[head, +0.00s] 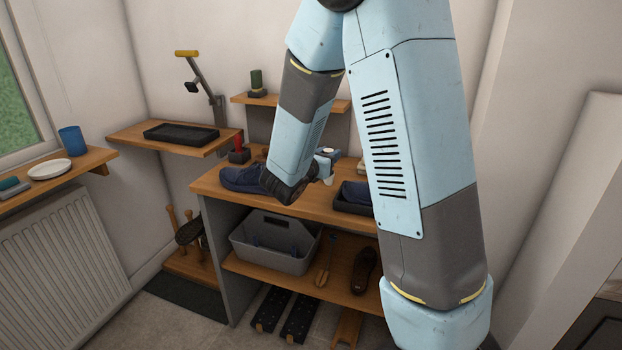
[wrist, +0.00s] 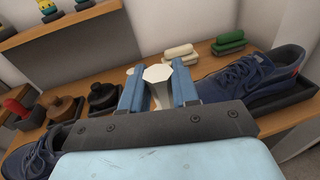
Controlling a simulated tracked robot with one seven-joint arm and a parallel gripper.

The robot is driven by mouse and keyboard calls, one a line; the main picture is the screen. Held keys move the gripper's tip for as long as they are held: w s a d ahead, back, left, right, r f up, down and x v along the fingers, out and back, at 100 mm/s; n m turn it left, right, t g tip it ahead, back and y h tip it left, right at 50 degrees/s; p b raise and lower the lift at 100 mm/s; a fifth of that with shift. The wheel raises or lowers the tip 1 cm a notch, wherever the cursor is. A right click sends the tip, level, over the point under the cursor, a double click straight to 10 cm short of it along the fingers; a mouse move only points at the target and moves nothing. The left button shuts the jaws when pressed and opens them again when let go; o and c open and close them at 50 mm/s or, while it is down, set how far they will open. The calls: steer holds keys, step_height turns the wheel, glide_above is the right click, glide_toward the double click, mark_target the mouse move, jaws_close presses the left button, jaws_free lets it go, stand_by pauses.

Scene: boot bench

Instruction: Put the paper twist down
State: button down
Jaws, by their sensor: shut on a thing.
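My gripper (wrist: 158,90) is shut on the white paper twist (wrist: 158,73), whose pale faceted top shows between the two blue fingers in the wrist view. In the head view my gripper (head: 321,166) is over the bench top, partly hidden by my arm, and a small bit of white (head: 327,180) shows below it. Whether the twist touches the bench top (wrist: 200,72) cannot be told.
A blue shoe (head: 240,178) stands at the bench's left. Another blue shoe (wrist: 250,76) sits in a black tray (wrist: 280,102) at the right.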

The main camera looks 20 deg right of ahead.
steer(key=shift+w+a+f, duration=0.3)
steer(key=shift+w+f, duration=0.75)
steer(key=shift+f, duration=0.6)
steer(key=shift+w+a+f, duration=0.3)
steer(key=shift+w+f, duration=0.8)
steer(key=shift+f, duration=0.5)
steer(key=shift+w+a+f, duration=0.3)
steer(key=shift+w+f, duration=0.75)
steer(key=shift+f, duration=0.6)
steer(key=c, duration=0.8)
jaws_free()
steer(key=shift+f, duration=0.1)
steer(key=shift+c, duration=0.2)
